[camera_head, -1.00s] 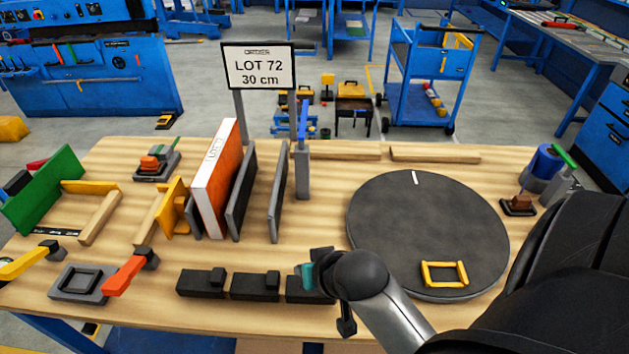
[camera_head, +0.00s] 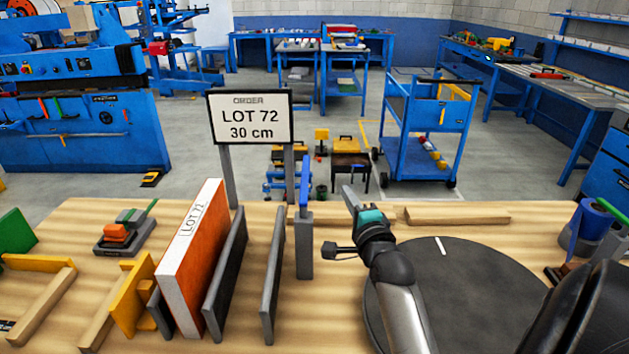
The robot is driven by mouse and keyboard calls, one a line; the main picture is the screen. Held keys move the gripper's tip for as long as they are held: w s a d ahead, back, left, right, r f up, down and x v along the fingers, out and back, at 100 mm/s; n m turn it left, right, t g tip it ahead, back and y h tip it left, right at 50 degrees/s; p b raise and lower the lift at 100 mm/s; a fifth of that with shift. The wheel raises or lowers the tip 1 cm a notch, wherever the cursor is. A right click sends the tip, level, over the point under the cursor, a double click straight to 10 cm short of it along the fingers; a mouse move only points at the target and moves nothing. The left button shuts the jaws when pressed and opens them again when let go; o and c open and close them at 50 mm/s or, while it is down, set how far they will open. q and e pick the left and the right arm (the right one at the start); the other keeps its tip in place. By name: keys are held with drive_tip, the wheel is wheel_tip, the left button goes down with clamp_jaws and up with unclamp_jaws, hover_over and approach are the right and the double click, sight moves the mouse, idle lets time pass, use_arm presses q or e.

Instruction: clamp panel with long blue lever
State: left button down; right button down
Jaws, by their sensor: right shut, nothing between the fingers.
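The panel (camera_head: 196,262) has an orange face and a white edge with a LOT label. It stands upright on the bench, between a yellow bracket (camera_head: 133,300) on its left and a grey plate (camera_head: 225,270) on its right. A second grey plate (camera_head: 272,275) stands apart further right. The long blue lever (camera_head: 304,187) points up from a grey post (camera_head: 304,245) right of that plate. My right gripper (camera_head: 347,197), dark with a teal band, is shut and empty, right of the lever and apart from it. My left gripper is out of view.
A dark round turntable (camera_head: 455,290) lies under and right of my right arm. A small clamp with a green lever (camera_head: 125,230) stands at left. Wooden strips (camera_head: 458,214) lie along the back edge.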

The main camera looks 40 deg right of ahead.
sight(305, 184)
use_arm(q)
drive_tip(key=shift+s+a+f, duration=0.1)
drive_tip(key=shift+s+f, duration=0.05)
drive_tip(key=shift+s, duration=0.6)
use_arm(e)
drive_tip(key=shift+s, duration=0.1)
